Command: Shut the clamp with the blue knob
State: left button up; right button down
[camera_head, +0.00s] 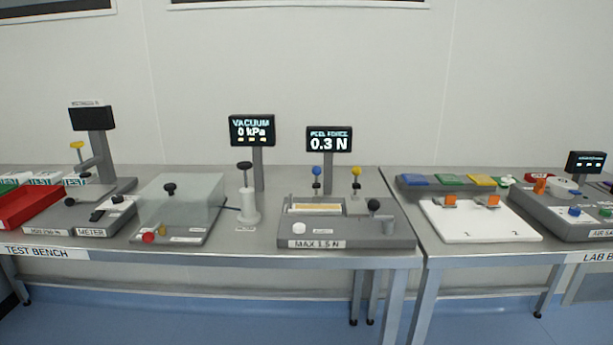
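The clamp with the blue knob (317,172) stands at the back of the peel force tester (345,232), on the test bench. Neither of my grippers is in view.
A vacuum pump with a black knob (246,195) stands just left of the tester, beside a clear box (180,203). A black-knobbed crank (374,205) is at the tester's right. The test bench's front strip (260,258) is clear.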

aim_at(316, 170)
jog(key=u, duration=1.6)
jog(key=i+l, duration=0.15)
jog(key=l, duration=0.25)
jog(key=i+l, duration=0.1)
jog(key=l, duration=0.35)
jog(key=i+l, duration=0.15)
jog(key=l, duration=0.25)
jog(key=i+l, duration=0.15)
jog(key=l, duration=0.25)
